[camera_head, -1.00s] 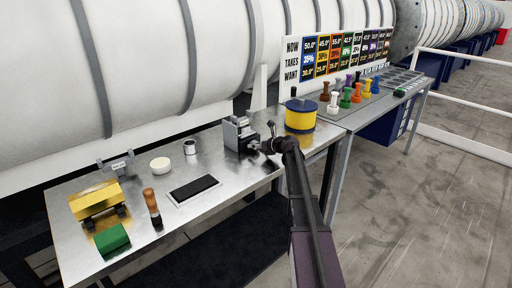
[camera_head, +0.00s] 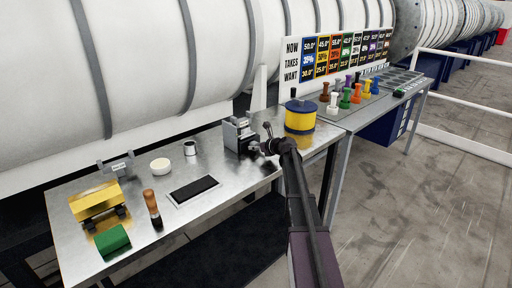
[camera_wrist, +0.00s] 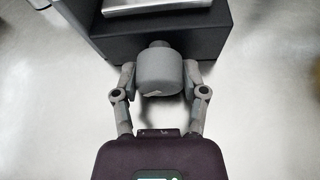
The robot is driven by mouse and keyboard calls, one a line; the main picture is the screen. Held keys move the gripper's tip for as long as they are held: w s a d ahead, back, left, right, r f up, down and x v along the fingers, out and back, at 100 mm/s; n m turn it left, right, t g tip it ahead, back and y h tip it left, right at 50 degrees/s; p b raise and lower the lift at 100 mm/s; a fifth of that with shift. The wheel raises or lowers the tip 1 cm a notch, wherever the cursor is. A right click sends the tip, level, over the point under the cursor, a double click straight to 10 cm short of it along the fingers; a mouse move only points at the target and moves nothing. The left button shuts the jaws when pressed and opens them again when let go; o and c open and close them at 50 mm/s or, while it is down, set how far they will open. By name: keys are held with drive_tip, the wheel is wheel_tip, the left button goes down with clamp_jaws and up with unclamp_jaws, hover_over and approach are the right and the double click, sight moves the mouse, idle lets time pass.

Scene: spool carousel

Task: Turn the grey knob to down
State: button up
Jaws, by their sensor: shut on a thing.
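The grey knob (camera_wrist: 160,73) sticks out from the front of a dark box (camera_wrist: 210,30) in the wrist view. It is a short grey cylinder with a small pale mark low on its face. My gripper (camera_wrist: 159,80) is shut on the knob, with one finger against each side. In the head view the dark box is part of a grey device (camera_head: 238,134) on the metal bench. My gripper (camera_head: 262,147) reaches its front from the right. The knob is too small and covered to make out in the head view.
A yellow and blue spool (camera_head: 300,117) stands right of the device. A white cup (camera_head: 190,147), a black pad (camera_head: 194,189), a wooden-handled brush (camera_head: 151,202), a green block (camera_head: 112,240) and a gold block (camera_head: 97,203) lie left.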

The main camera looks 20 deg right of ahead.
drive_tip(key=n+t+h, duration=0.1)
drive_tip(key=n+h, duration=0.1)
drive_tip(key=n, duration=0.1)
drive_tip(key=shift+n, duration=0.3)
drive_tip(key=shift+h, duration=0.3)
drive_tip(key=o, duration=1.2)
drive_tip(key=shift+c, duration=0.2)
